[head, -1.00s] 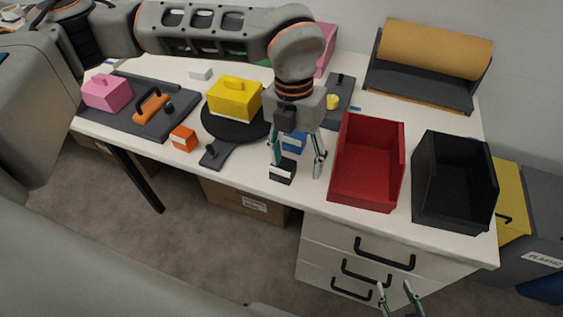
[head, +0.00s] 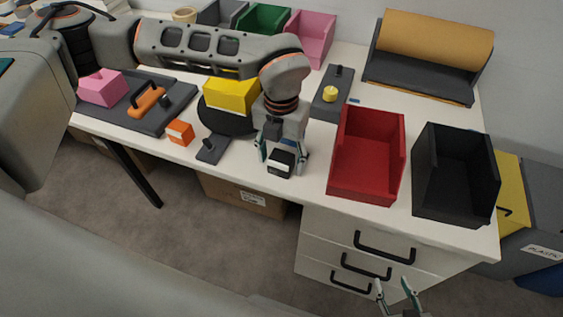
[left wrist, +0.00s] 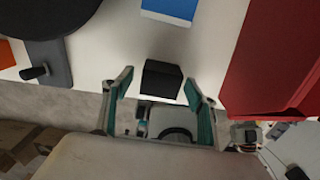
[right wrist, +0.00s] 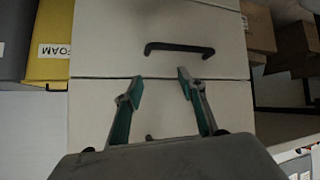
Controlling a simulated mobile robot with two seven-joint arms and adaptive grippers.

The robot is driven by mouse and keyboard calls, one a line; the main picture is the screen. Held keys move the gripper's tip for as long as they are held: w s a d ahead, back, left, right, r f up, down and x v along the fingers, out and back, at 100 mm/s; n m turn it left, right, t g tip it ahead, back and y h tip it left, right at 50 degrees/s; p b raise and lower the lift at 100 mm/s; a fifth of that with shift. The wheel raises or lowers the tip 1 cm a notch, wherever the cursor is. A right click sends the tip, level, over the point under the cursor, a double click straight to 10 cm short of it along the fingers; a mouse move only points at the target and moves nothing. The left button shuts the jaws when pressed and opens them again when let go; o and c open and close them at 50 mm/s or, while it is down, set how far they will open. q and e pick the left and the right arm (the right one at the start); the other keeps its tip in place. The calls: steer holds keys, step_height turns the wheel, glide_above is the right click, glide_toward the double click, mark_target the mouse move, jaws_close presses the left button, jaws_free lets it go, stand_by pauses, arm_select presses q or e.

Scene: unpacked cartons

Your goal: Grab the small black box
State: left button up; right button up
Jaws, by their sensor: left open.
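The small black box (head: 281,163) with a white label sits near the front edge of the white table in the head view. In the left wrist view the black box (left wrist: 161,79) lies ahead of and between the fingertips. My left gripper (head: 282,163) is open, its fingers to either side of the box; I see no contact. It also shows in the left wrist view (left wrist: 159,88). My right gripper (head: 394,290) is low in front of the drawers. In the right wrist view it is open and empty (right wrist: 158,82).
A red bin (head: 365,190) and a black bin (head: 455,207) stand right of the box. A small orange box (head: 180,132) and a dark plate with a knob (head: 213,148) lie to the left. A blue box (left wrist: 170,10) lies behind the black box.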

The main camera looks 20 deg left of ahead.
arm_select(q)
steer(key=shift+r, duration=0.1)
steer(key=c, duration=1)
steer(key=shift+c, duration=0.2)
steer(key=shift+r, duration=0.1)
